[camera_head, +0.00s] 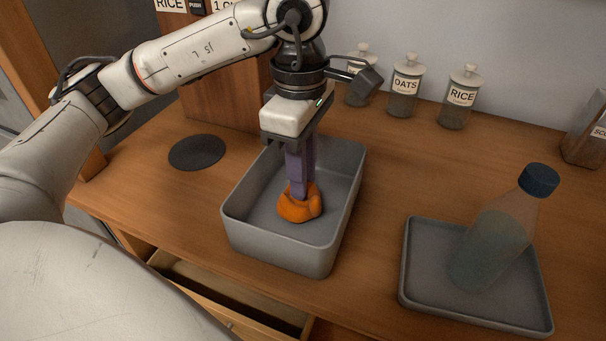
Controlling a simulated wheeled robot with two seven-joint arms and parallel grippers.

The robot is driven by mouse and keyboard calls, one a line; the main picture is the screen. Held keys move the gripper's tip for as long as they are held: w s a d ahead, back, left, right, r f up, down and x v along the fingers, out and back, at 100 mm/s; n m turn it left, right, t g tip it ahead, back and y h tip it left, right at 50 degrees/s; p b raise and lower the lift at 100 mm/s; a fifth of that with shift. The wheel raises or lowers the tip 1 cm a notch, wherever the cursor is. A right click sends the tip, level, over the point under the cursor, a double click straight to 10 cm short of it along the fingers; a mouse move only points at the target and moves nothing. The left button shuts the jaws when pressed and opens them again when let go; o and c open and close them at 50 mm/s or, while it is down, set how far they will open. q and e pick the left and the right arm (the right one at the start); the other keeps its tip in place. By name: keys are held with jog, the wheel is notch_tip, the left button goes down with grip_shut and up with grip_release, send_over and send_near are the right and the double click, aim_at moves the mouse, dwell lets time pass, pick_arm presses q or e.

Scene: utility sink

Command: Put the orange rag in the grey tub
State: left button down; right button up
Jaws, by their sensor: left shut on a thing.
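The orange rag (300,208) is a crumpled lump inside the grey tub (285,254), near the middle of its floor. My left gripper (299,192) points straight down into the tub from above, its purple fingers shut on the top of the rag. Whether the rag rests on the tub's floor or hangs just above it, I cannot tell. The tub is an open rectangular box on the wooden counter, and its walls stand around the rag. My right gripper is not in view.
A grey tray (420,278) with a tilted-looking blue-capped bottle (497,240) is at the right. Labelled jars (459,98) line the wall. A dark round mat (197,152) lies left of the tub. An open drawer (240,301) sits below the counter edge.

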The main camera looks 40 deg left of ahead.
pick_arm(q)
jog(key=shift+f, duration=0.2)
jog(key=shift+f, duration=0.15)
jog(key=c, duration=1.6)
grip_release()
jog(key=shift+r, duration=0.4)
notch_tip(320, 180, up, 12)
jog(key=shift+a+f+p, duration=0.1)
jog(key=shift+f+p, duration=0.1)
jog(key=shift+p, duration=0.75)
jog(key=shift+s+f, duration=0.1)
